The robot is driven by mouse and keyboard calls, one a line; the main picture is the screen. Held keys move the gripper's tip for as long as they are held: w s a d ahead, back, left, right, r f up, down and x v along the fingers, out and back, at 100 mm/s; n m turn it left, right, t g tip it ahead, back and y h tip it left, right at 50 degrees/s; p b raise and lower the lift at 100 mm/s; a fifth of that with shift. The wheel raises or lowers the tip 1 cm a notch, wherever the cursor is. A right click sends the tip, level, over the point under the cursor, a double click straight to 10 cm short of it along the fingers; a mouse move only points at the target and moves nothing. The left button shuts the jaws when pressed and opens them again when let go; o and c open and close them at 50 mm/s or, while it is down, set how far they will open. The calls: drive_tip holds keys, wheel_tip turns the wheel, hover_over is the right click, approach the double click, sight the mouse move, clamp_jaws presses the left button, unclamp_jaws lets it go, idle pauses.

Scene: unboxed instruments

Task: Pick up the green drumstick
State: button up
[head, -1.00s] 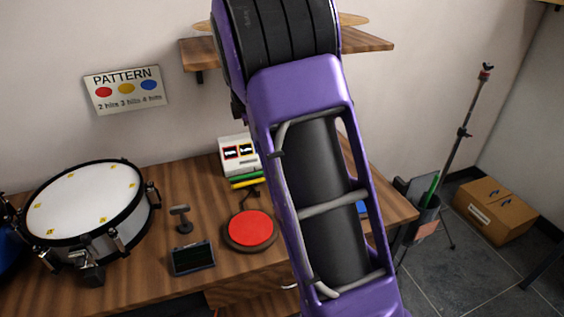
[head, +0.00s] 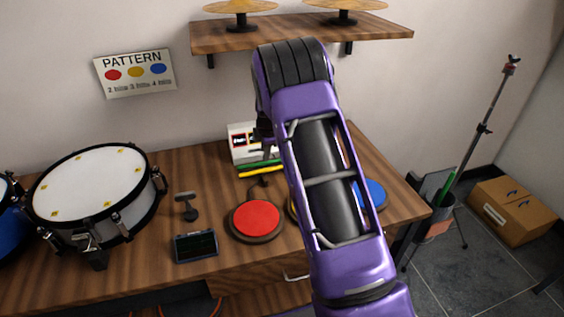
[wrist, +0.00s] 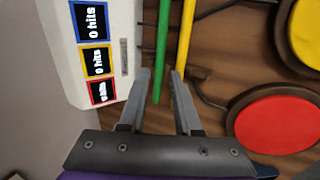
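The green drumstick (head: 258,163) lies on the wooden table in front of the white counter box, beside a yellow drumstick (head: 258,172). In the wrist view the green drumstick (wrist: 163,38) runs between the two fingers of my gripper (wrist: 160,73). The fingers are open, with a gap on both sides of the stick. The yellow drumstick (wrist: 187,40) passes by the right fingertip, which covers its near end. Whether the fingertips are down at stick height is hard to tell. In the head view my arm hides most of the gripper.
The counter box (wrist: 98,50) stands close left of the fingers. Red (head: 256,219) and blue (head: 372,194) pads, a small dark screen (head: 195,246) and a drum (head: 90,185) are on the table (head: 160,270). Another green item (head: 446,186) stands in a holder at right.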

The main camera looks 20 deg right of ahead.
sight(250, 166)
drive_tip(key=shift+d+b+x, duration=0.2)
drive_tip(key=shift+b+x, duration=0.1)
drive_tip(key=shift+x, duration=2.7)
clamp_jaws()
